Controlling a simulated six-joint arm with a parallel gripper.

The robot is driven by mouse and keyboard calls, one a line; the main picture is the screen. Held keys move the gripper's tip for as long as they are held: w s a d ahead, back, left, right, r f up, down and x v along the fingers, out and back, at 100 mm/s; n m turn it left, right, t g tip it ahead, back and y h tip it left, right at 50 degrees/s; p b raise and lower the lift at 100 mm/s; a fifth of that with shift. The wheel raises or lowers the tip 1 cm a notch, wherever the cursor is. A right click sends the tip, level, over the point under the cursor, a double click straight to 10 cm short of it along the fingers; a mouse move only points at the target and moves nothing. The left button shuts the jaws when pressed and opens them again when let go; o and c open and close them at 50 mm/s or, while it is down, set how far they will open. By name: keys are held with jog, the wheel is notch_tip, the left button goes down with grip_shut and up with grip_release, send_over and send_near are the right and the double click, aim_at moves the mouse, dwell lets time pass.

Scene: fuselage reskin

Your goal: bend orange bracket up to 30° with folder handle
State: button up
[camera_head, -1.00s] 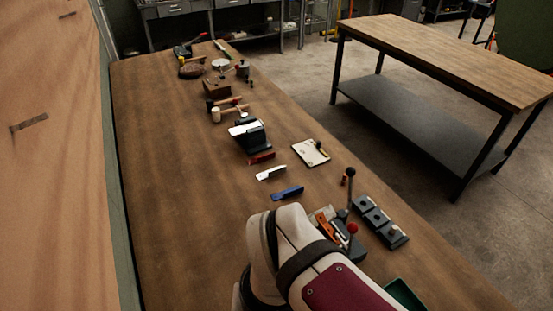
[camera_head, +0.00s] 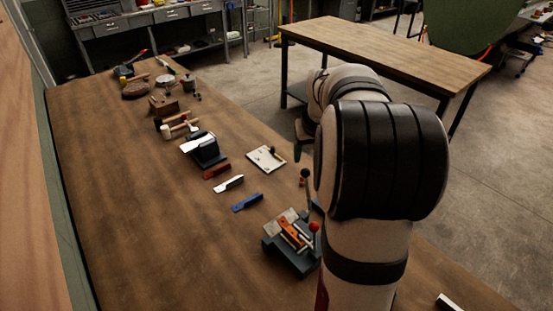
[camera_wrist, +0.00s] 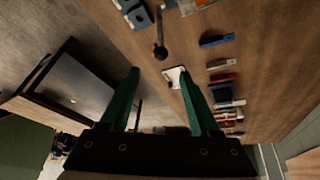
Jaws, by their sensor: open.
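The folder (camera_head: 274,249) is a dark block on the wooden bench with the orange bracket (camera_head: 290,230) lying in it. A rod with a black ball knob (camera_head: 305,173) stands upright at its back right, and a red knob (camera_head: 314,227) sits at its right side. In the wrist view the black knob (camera_wrist: 160,53) lies ahead of and between my fingers, apart from them. My gripper (camera_wrist: 158,72) is open and empty, with two dark green fingers. In the head view my arm hides most of it. The bracket's angle is too small to tell.
A blue-handled tool (camera_head: 247,203), a white-bladed tool (camera_head: 229,184) and a white plate (camera_head: 266,158) lie beyond the folder. More tools line the bench farther back. A second table (camera_head: 400,55) stands across the aisle. My arm hides the bench right of the folder.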

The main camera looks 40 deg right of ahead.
jog(key=x, duration=1.4)
jog(key=shift+f, duration=0.4)
grip_shut()
dwell(0.4)
